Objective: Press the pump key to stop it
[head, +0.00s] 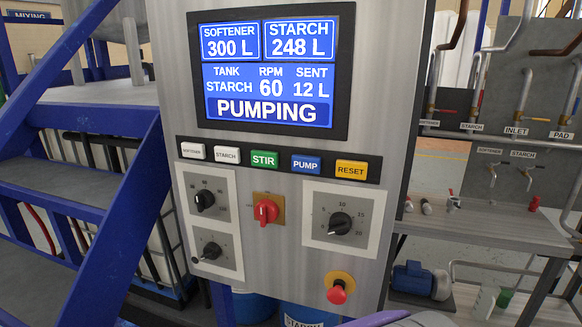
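The blue key marked PUMP (306,164) sits in the dark key strip across the grey control panel (270,255). It lies between the green STIR key (264,159) and the yellow RESET key (351,171). White SOFTENER (193,151) and STARCH (227,155) keys are at the strip's left. The screen (268,70) above reads PUMPING, tank STARCH, RPM 60, sent 12 L, softener 300 L, starch 248 L. My gripper cannot be made out; nothing covers the keys.
Below the keys are black knobs (340,223), a red switch (266,210) and a red mushroom button (337,291). Blue stairs (110,220) stand left. A bench (490,230) with pipes and valves stands right. The space before the panel looks clear.

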